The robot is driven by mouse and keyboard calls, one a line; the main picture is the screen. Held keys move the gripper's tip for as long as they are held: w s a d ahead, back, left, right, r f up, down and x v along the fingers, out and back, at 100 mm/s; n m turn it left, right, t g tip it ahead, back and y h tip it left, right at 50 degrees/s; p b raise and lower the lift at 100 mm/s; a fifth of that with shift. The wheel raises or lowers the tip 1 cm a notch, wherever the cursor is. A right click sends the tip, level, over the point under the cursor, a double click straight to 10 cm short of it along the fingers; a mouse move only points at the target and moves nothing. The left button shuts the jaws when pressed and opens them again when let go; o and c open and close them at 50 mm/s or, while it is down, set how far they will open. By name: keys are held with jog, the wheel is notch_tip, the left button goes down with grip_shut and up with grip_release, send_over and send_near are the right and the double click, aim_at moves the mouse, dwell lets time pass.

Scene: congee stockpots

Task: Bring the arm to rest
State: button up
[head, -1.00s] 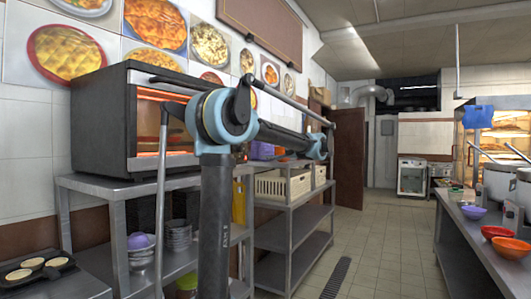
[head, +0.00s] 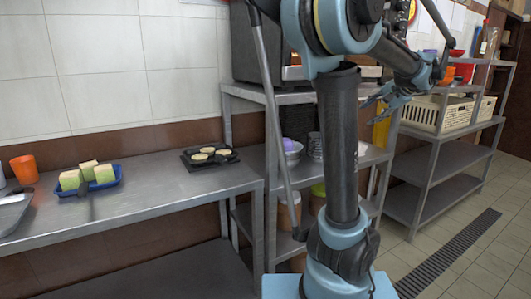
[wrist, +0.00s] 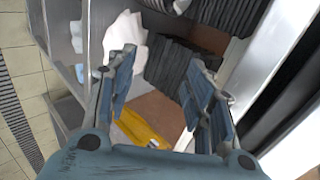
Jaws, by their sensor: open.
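My gripper (head: 380,99) is at the end of my bent arm, in front of the shelf units in the head view. Its fingers point to the left and slightly down there. In the wrist view my gripper (wrist: 160,80) has its two fingers spread apart, with nothing between them. A yellow object (wrist: 143,130) lies beyond the fingers in the wrist view, apart from them as far as I can tell. My arm's upright link hides part of the shelves behind it.
A steel counter (head: 150,205) on the left holds a blue tray (head: 108,186) of sponges, an orange cup (head: 24,169) and a black pan (head: 210,157). A cream crate (head: 440,113) stands on the right shelf unit. The tiled floor (head: 495,262) at right is clear.

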jog(key=s+a+f+n+g, duration=0.25)
jog(key=s+a+f, duration=0.3)
jog(key=a, duration=0.35)
jog(key=s+a+f+n+g, duration=0.25)
jog(key=s+a+f, duration=0.25)
jog(key=a+f, duration=0.25)
jog(key=s+a+f+n+h, duration=0.2)
jog(key=s+f+n, duration=0.1)
jog(key=s+f, duration=0.5)
jog(key=s+a+f+n+g+h, duration=0.1)
jog(key=s+a+f+n+h, duration=0.1)
jog(key=s+f+n, duration=0.2)
jog(key=s+f, duration=0.3)
jog(key=f, duration=0.1)
jog(key=shift+s+a+h, duration=0.3)
jog(key=shift+s, duration=0.05)
jog(key=shift+w+f, duration=0.15)
jog(key=shift+w, duration=0.3)
